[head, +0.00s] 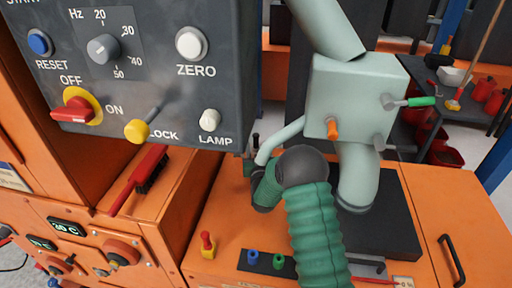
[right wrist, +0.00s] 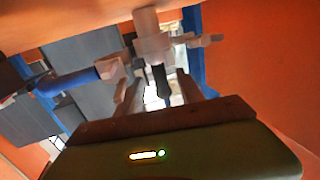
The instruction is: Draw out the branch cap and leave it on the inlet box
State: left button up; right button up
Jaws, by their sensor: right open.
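A pale green box (head: 358,92) joins pipes above and below. I cannot tell which part is the branch cap. My right gripper (head: 251,148) is partly hidden behind my green-sleeved arm, near that pipe's lower end. In the right wrist view my gripper (right wrist: 158,92) is open; a dark tip beneath a pale fitting (right wrist: 153,47) shows between the fingers.
A grey control panel (head: 150,85) with knobs and switches overhangs the left. A red knob (head: 207,243) and small blue and green knobs stand at the front. A dark shelf (head: 425,90) holds red items behind.

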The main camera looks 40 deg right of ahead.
aim_at(256, 143)
jog(key=shift+b+x, duration=0.3)
jog(key=shift+x, duration=1.4)
grip_shut()
